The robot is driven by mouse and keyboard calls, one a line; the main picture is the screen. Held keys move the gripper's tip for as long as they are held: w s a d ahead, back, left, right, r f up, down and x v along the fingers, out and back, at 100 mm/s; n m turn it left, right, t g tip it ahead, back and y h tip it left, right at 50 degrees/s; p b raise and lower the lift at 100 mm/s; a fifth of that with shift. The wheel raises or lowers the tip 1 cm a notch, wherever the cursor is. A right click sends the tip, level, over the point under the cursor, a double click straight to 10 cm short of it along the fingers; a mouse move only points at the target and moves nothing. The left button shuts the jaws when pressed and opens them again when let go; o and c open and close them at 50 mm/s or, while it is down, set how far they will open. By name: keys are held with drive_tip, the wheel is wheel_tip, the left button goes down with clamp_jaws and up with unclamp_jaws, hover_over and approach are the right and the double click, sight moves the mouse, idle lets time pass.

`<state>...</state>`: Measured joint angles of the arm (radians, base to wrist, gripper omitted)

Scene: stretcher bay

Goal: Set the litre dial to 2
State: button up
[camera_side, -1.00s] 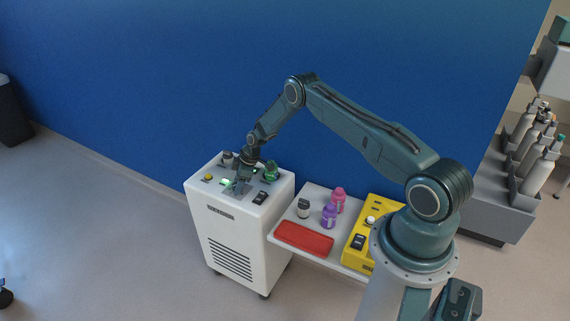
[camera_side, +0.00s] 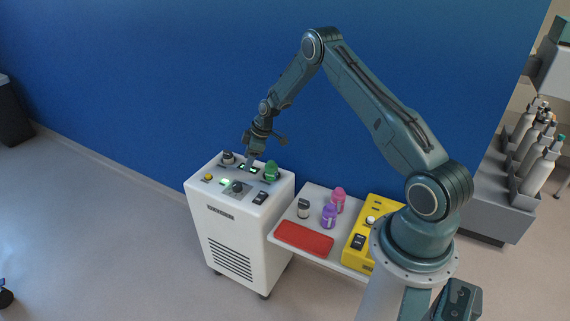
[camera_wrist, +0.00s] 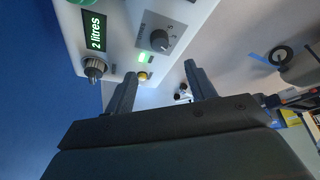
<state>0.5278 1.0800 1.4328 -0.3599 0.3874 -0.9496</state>
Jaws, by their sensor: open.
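The grey litre dial (camera_side: 237,187) sits on the front part of the white machine's top (camera_side: 283,183). In the wrist view the dial (camera_wrist: 163,41) sits on a grey scale plate; which mark its pointer meets is too small to read. A lit display (camera_wrist: 94,33) beside it reads "2 litres". My gripper (camera_side: 252,161) is above the back part of the top, apart from the dial. In the wrist view my fingers (camera_wrist: 159,70) are spread with nothing between them.
The top also holds a dark-and-metal knob (camera_wrist: 94,67), a yellow button (camera_wrist: 142,76), a lit green lamp (camera_wrist: 145,57), a green fitting (camera_side: 271,171) and a black switch (camera_side: 260,198). The side shelf holds bottles (camera_side: 329,216), a red tray (camera_side: 303,239) and a yellow box (camera_side: 357,258).

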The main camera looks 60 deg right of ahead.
drive_tip(key=shift+v, duration=0.85)
drive_tip(key=s+a+r+m+h, duration=0.1)
drive_tip(key=s+a+r, duration=0.3)
drive_tip(key=r, duration=0.5)
drive_tip(key=s+a+r+m, duration=0.1)
drive_tip(key=s+a+r, duration=0.3)
drive_tip(key=r, duration=0.6)
drive_tip(key=s+a+r+m+h, duration=0.1)
drive_tip(key=s+a+r, duration=0.1)
drive_tip(key=a+r, duration=0.55)
drive_tip(key=s+a+r+m, duration=0.2)
drive_tip(key=s+a+r, duration=0.1)
drive_tip(key=s, duration=1)
drive_tip(key=s+a+r+m+t, duration=0.1)
drive_tip(key=s+a+r, duration=0.2)
drive_tip(key=s, duration=1)
drive_tip(key=shift+s+a+r+m+t, duration=0.2)
drive_tip(key=shift+a+r+m+t, duration=0.15)
drive_tip(key=shift+r, duration=0.35)
